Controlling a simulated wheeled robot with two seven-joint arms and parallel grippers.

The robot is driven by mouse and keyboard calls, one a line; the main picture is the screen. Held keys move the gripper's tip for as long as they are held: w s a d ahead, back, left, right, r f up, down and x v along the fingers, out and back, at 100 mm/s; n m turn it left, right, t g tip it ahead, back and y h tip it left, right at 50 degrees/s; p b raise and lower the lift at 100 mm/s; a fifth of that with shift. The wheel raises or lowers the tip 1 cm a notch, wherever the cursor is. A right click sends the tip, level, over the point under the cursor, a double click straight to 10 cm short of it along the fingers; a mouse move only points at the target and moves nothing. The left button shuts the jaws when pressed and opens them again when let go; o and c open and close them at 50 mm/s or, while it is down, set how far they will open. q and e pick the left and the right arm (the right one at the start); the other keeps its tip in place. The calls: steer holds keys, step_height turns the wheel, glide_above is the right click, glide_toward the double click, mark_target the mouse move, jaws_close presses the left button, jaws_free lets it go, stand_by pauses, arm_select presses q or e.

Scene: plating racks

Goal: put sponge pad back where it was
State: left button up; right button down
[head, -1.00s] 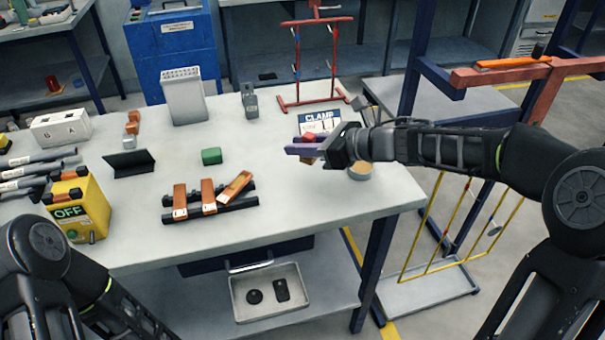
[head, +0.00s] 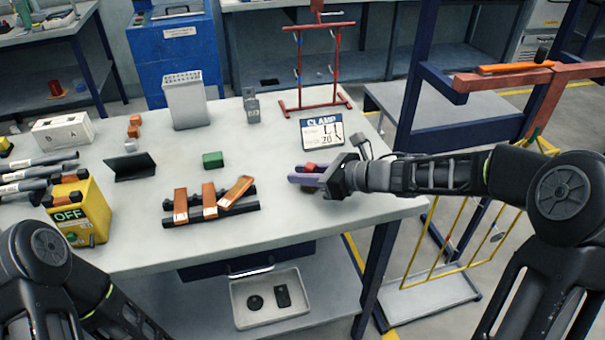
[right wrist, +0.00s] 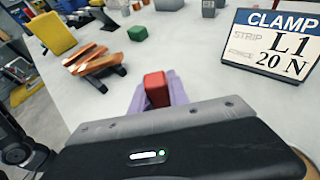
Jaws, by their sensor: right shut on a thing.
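My right gripper (head: 302,174), with purple fingers, is shut on a small red block (head: 310,167) over the right part of the table. In the right wrist view the red block (right wrist: 156,90) sits between the purple fingers. Something brownish shows just under the fingers in the head view; I cannot tell whether it is part of the block or whether it touches the table. The red block may be the sponge pad; no label shows this. A green block (head: 212,159) lies apart at mid-table. My left arm shows at lower left, its gripper out of view.
A CLAMP sign (head: 322,133) stands just behind my right gripper. A red frame (head: 318,105) is farther back. Brown strips (head: 209,199) lie on black bars to the left, near a yellow OFF box (head: 78,212).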

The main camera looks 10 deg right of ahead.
steer(key=c, duration=1.3)
jaws_free()
steer(key=shift+o, duration=0.2)
steer(key=b+v, duration=0.1)
steer(key=v, duration=1.1)
